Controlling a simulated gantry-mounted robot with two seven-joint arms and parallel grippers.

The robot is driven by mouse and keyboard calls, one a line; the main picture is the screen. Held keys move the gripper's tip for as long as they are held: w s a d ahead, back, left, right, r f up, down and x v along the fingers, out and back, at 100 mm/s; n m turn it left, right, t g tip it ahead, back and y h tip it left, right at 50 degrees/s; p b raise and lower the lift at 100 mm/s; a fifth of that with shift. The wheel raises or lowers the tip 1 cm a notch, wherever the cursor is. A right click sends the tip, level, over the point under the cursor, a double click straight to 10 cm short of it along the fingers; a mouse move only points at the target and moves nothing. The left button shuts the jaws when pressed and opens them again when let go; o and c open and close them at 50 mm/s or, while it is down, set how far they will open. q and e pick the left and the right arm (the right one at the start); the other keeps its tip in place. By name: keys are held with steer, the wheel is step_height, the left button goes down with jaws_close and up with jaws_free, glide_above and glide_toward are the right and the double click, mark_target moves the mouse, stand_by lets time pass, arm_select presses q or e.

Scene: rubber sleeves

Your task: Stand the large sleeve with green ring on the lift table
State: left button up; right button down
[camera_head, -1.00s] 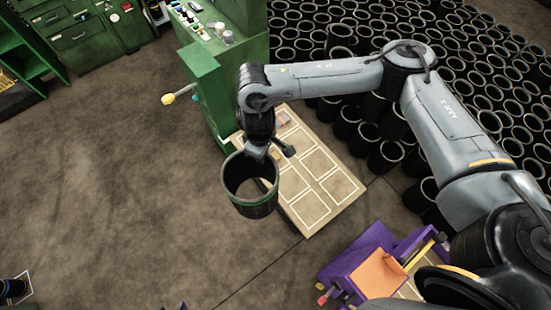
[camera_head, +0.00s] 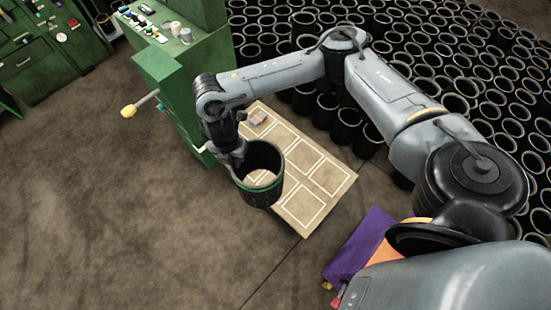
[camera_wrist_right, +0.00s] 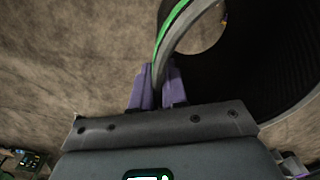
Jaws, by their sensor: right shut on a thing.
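The large sleeve (camera_head: 262,196) is black, with a green ring round it near its lower end in the head view. Its open end faces up towards the camera, and tan surface shows through it. My right gripper (camera_head: 238,157) is shut on its wall at the left side. In the right wrist view my purple fingers (camera_wrist_right: 158,88) pinch the wall of the sleeve (camera_wrist_right: 275,70) beside the green ring. In the head view the sleeve overlaps a tan table top (camera_head: 328,178) with white-outlined rectangles; its height above it is unclear. My left gripper is out of view.
A green machine (camera_head: 175,75) with a yellow-knobbed lever (camera_head: 130,110) stands left of the table top. A small block (camera_head: 257,118) lies at its far end. Many black sleeves (camera_head: 455,105) stand behind. A purple unit (camera_head: 360,240) is at the lower right, partly hidden by my arm.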

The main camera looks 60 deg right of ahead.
steer(key=s+d+f+n+b, duration=0.4)
steer(key=d+f+b, duration=0.2)
steer(key=f+b, duration=0.6)
steer(key=s+d+f+n+b, duration=0.4)
steer(key=d+f+b, duration=0.3)
steer(key=f+b, duration=0.5)
steer(key=s+d+f+n+b, duration=0.4)
steer(key=d+f+b, duration=0.3)
steer(key=f, duration=0.9)
steer(key=w+a+f+b, duration=0.4)
steer(key=w+f+b, duration=0.3)
steer(key=w+f, duration=0.3)
steer(key=shift+w+f, duration=0.25)
steer(key=shift+w, duration=0.35)
steer(key=shift+f, duration=0.1)
